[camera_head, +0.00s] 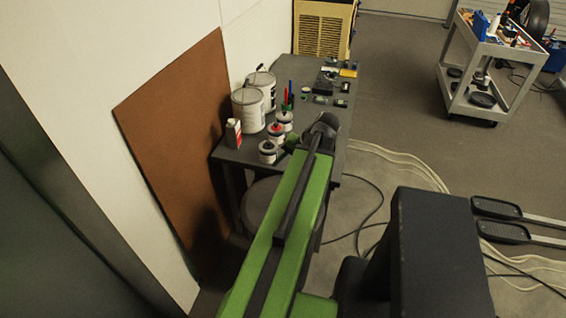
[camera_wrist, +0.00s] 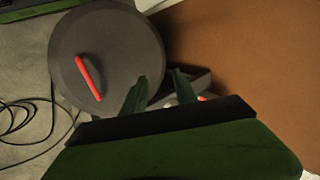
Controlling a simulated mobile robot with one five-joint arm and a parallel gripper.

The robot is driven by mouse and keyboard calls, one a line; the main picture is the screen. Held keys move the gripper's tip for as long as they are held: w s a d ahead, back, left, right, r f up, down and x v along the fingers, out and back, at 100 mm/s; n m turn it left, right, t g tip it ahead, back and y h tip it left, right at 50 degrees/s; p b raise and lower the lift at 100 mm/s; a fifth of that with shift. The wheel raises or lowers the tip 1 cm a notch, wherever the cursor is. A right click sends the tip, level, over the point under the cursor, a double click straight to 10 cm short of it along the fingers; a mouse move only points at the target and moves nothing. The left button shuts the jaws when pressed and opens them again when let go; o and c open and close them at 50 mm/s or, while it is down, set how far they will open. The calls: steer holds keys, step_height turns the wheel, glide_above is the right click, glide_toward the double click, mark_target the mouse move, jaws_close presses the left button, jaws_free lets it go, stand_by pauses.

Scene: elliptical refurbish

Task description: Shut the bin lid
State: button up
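The bin's round dark grey lid (camera_wrist: 125,48) fills the upper left of the wrist view, with a slim red bar (camera_wrist: 90,78) on its face. In the head view a dark round shape (camera_head: 262,200), seemingly the bin, stands low beside the table, partly hidden by my green arm. Whether the lid is raised or flat I cannot tell. My gripper (camera_wrist: 156,86) is open, its two dark green fingers apart over the lid's right edge. I see nothing held between them. A small grey part with red bits (camera_wrist: 202,97) shows behind the right finger.
A dark table (camera_head: 334,117) holds white cans (camera_head: 248,108), jars and small tools. A brown board (camera_head: 175,140) leans on the wall beside the bin. Black cables (camera_head: 372,215) lie on the floor at right. A grey cart (camera_head: 487,50) stands farther back.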

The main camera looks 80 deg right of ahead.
steer(key=p+v, duration=1.2)
steer(key=v, duration=0.4)
steer(key=shift+s+r+p, duration=0.2)
steer(key=shift+s+p, duration=0.1)
